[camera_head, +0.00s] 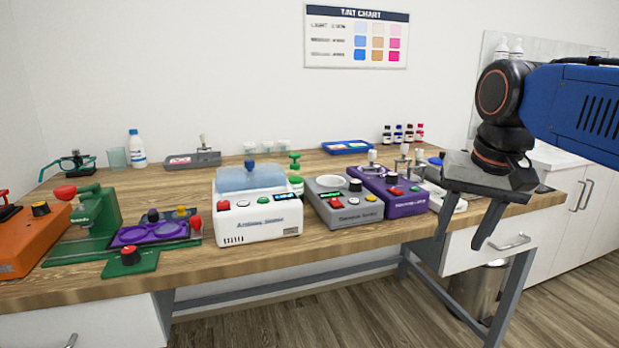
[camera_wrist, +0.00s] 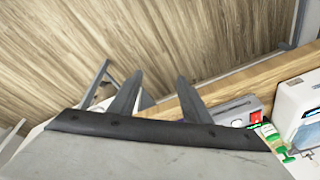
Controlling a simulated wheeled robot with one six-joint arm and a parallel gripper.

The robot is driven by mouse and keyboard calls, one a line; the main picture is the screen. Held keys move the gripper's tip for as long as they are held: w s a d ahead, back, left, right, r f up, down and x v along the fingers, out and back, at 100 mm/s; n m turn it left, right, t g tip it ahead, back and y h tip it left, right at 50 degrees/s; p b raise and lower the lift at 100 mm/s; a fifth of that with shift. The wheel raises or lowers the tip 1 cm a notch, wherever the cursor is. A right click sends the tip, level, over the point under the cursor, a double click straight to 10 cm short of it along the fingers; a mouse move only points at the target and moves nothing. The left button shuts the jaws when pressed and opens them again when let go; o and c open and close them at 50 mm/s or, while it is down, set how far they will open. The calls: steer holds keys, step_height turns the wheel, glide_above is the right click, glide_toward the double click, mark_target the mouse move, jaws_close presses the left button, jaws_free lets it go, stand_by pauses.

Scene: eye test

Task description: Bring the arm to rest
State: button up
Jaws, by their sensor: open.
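My gripper (camera_head: 468,222) hangs from the blue arm at the right of the head view, in front of the right end of the wooden workbench (camera_head: 330,255). Its two dark fingers point downward and stand apart, with nothing between them. In the wrist view my gripper (camera_wrist: 157,92) also shows two spread, empty fingers, with the wooden floor and the bench's edge beyond them.
On the bench stand a white machine (camera_head: 258,216), a grey device (camera_head: 345,218), a purple device (camera_head: 410,205), a green device (camera_head: 95,215) and an orange one (camera_head: 35,240). A metal bin (camera_head: 478,290) stands under the right end. Floor (camera_head: 400,315) in front is clear.

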steer(key=s+f+n, duration=0.1)
steer(key=s+f, duration=0.2)
steer(key=f, duration=0.3)
steer(key=s+d+f+n+t, duration=0.1)
steer(key=s+f, duration=0.3)
steer(key=f, duration=0.3)
steer(key=s+d+f+n, duration=0.1)
steer(key=s+f, duration=0.2)
steer(key=f, duration=0.3)
steer(key=shift+s+f+n+t, duration=0.3)
steer(key=shift+s+f+t, duration=0.05)
steer(key=shift+f+t, duration=0.05)
